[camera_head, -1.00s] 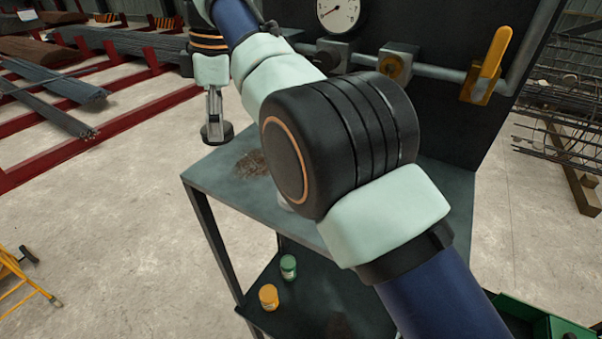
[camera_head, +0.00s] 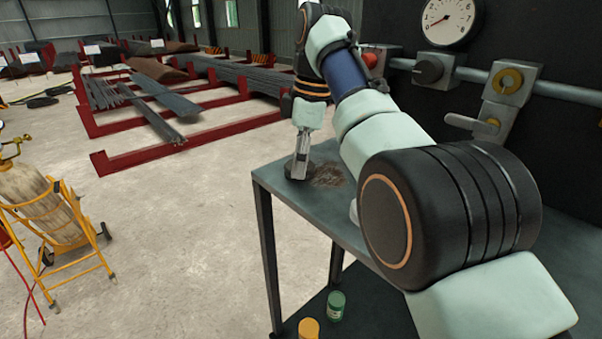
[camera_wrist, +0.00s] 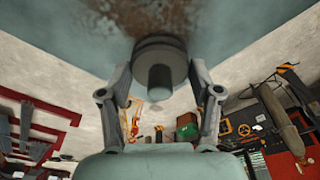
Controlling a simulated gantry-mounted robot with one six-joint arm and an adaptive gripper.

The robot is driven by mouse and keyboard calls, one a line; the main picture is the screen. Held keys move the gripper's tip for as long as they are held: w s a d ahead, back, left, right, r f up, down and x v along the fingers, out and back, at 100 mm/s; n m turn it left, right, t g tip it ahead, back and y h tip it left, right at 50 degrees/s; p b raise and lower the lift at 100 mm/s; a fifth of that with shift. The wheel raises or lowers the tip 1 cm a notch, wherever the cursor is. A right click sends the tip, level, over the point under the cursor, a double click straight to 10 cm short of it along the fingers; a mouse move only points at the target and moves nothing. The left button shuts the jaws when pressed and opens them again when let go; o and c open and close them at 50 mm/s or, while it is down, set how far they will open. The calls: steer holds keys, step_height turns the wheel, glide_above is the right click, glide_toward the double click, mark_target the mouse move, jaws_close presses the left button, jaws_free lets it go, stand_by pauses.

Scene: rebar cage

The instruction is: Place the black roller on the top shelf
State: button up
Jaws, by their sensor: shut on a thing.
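The black roller (camera_head: 297,170) is a dark, short disc with a stub, at the far left part of the shelf unit's top shelf (camera_head: 283,188). My gripper (camera_head: 301,154) points down and is shut on it. In the wrist view the roller (camera_wrist: 160,51) sits between the fingers of my gripper (camera_wrist: 160,76), its round stub toward the camera. The teal top surface (camera_wrist: 58,40) shows behind it. I cannot tell whether the roller touches the shelf or hangs just above it. My arm hides much of the shelf's right part.
A brown rusty patch (camera_head: 329,174) marks the top shelf beside the roller. A green jar (camera_head: 336,306) and a yellow jar (camera_head: 309,328) stand on the lower shelf. A dark panel with a gauge (camera_head: 449,20) and valves rises behind. A yellow cylinder cart (camera_head: 75,240) stands left.

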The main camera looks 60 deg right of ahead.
steer(key=shift+f, duration=0.2)
steer(key=o, duration=1.5)
steer(key=shift+r, duration=0.1)
steer(key=r+p, duration=0.5)
steer(key=s+r+p, duration=0.1)
steer(key=r+p, duration=0.1)
steer(key=r, duration=0.1)
steer(key=shift+d, duration=0.25)
steer(key=shift+f, duration=0.2)
